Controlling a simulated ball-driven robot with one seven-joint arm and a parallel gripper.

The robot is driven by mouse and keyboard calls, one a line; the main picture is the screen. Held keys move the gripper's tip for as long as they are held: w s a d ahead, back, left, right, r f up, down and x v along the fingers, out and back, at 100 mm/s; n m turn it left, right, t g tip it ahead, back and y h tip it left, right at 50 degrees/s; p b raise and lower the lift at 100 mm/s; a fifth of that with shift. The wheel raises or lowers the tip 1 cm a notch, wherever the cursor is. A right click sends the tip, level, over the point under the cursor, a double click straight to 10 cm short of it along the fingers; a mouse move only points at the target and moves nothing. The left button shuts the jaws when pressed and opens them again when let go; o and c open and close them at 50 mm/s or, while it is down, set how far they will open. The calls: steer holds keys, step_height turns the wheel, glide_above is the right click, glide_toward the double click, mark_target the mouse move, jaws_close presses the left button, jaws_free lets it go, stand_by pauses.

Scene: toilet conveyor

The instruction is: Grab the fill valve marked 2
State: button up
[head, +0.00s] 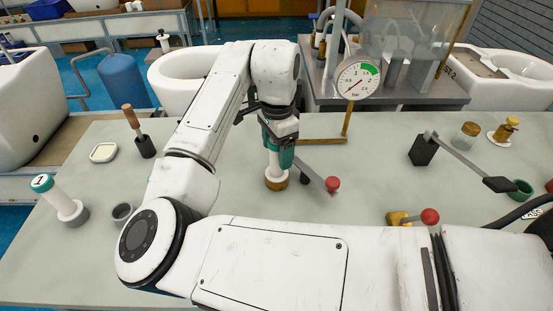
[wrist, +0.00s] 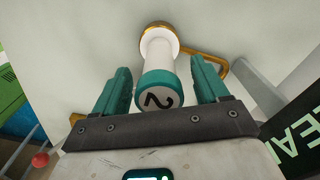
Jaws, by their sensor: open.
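The fill valve marked 2 (wrist: 158,60) is a white cylinder with a teal cap bearing a black 2. It stands in a brass-coloured ring (wrist: 160,32) on the bench. In the wrist view its cap (wrist: 160,92) lies between the two teal fingers of my gripper (wrist: 162,88), with a gap on each side. In the head view my gripper (head: 279,150) points down over the valve, and only the valve's white lower part (head: 276,171) and brass base show there. My gripper is open. The fill valve marked 1 (head: 58,199) stands tilted in a grey holder at the left.
A red-knobbed lever (head: 332,184) is close right of the valve. A pressure gauge (head: 357,79) stands behind on a brass pipe. A grey cup (head: 122,214), brush (head: 135,130) and white dish (head: 103,152) are at left. A black-handled lever (head: 460,160) is at right.

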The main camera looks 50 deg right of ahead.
steer(key=shift+f, duration=0.75)
steer(key=shift+c, duration=0.3)
steer(key=c, duration=1.2)
steer(key=shift+o, duration=0.2)
steer(key=shift+r, duration=0.1)
